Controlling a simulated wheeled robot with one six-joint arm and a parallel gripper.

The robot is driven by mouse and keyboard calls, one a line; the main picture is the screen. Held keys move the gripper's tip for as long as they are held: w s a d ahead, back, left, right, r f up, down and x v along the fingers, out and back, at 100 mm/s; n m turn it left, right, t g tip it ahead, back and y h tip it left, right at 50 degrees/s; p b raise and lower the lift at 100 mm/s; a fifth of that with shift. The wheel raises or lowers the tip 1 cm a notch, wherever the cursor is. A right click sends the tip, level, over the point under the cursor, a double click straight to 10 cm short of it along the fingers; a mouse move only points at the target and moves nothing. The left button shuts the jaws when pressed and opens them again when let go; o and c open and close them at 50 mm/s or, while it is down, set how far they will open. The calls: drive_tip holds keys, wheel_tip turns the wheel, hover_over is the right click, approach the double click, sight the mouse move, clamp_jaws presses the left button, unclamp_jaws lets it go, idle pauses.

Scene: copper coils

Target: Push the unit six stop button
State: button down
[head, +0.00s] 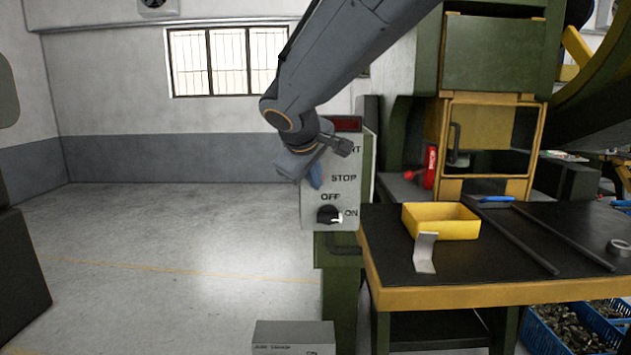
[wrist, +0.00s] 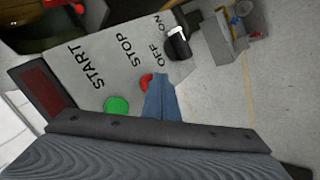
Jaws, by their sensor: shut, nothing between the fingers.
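The grey control panel (head: 345,192) stands upright on a green post, with START, STOP and OFF/ON lettering. In the wrist view the red stop button (wrist: 146,81) sits by the word STOP, partly hidden by my gripper. The green start button (wrist: 117,106) is beside it. My gripper (head: 316,186) is at the panel's left side in the head view, hiding both buttons there. Its blue fingers (wrist: 159,80) are shut and empty, with the tips right at the red button. I cannot tell whether they touch it. No unit number is readable.
The black selector knob (head: 329,214) is just below the fingers. A table (head: 460,297) on the right holds a yellow tray (head: 441,222), a bent metal plate (head: 425,254) and rods. A grey box (head: 293,338) is low in front. The floor at left is clear.

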drive_tip(key=shift+w, duration=0.2)
idle(0.5)
drive_tip(key=shift+s+b, duration=0.35)
drive_tip(key=shift+s, duration=0.55)
drive_tip(key=shift+s, duration=0.1)
drive_tip(key=shift+s+a+b, duration=0.15)
drive_tip(key=shift+s+b, duration=0.4)
drive_tip(key=shift+s, duration=1.85)
